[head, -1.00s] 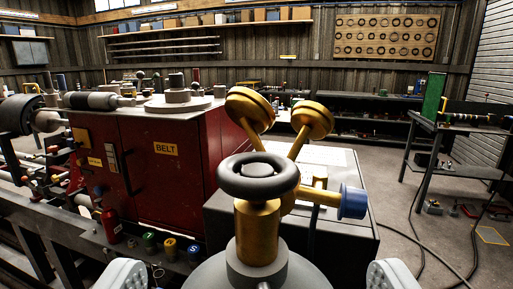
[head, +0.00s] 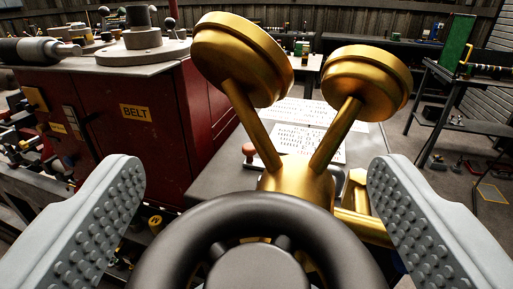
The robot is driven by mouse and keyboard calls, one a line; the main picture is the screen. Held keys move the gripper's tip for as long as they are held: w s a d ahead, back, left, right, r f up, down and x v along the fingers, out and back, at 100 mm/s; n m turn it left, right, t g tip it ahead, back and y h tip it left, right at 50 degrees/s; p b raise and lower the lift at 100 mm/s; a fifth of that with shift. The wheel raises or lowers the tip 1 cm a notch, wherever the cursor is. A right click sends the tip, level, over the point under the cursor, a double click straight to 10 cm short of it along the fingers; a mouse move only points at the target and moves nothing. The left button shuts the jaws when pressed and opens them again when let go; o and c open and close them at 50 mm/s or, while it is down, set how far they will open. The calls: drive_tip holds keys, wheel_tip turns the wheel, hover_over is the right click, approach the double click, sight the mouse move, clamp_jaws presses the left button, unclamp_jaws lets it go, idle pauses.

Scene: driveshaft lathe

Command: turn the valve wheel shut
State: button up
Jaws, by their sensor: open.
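The valve wheel (head: 257,213) is a dark grey ring with a round hub (head: 257,268), large at the bottom centre of the head view. Its lower part is cut off by the picture edge. My gripper (head: 257,185) is open, with one studded grey finger to the left of the wheel and one to the right. A gap shows between each finger and the rim, so neither seems to touch it. Behind the wheel stands the brass valve body (head: 298,184) with two slanted stems carrying round brass gauges (head: 237,62) and (head: 367,82).
A red cabinet marked BELT (head: 130,135) with a grey top stands at the left. A grey box top with printed sheets (head: 310,140) lies behind the valve. A dark table with a green panel (head: 456,42) stands at the right. Open floor (head: 425,185) shows at the right.

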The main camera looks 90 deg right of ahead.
drive_tip(key=shift+d, duration=0.2)
drive_tip(key=c, duration=1)
drive_tip(key=shift+m+g, duration=0.3)
drive_tip(key=shift+g, duration=0.1)
drive_tip(key=shift+o, duration=0.2)
drive_tip(key=m+g, duration=0.1)
drive_tip(key=g, duration=0.1)
drive_tip(key=m+g, duration=0.2)
drive_tip(key=g, duration=0.1)
drive_tip(key=shift+s+f+m+g+y, duration=0.1)
drive_tip(key=shift+s+m+g+y, duration=0.1)
drive_tip(key=shift+m+g+y, duration=0.15)
drive_tip(key=shift+s+a+m+g+y, duration=0.1)
drive_tip(key=shift+s+m+g+y, duration=0.05)
drive_tip(key=shift+m+g+y, duration=0.8)
drive_tip(key=shift+s+a+m+g+y, duration=0.15)
drive_tip(key=shift+m+g+y, duration=0.2)
drive_tip(key=shift+m+g, duration=0.65)
drive_tip(key=shift+s+m+g+y, duration=0.15)
drive_tip(key=shift+m+g+y, duration=0.45)
drive_tip(key=shift+g, duration=0.8)
drive_tip(key=shift+g+y, duration=0.25)
drive_tip(key=shift+g, duration=0.05)
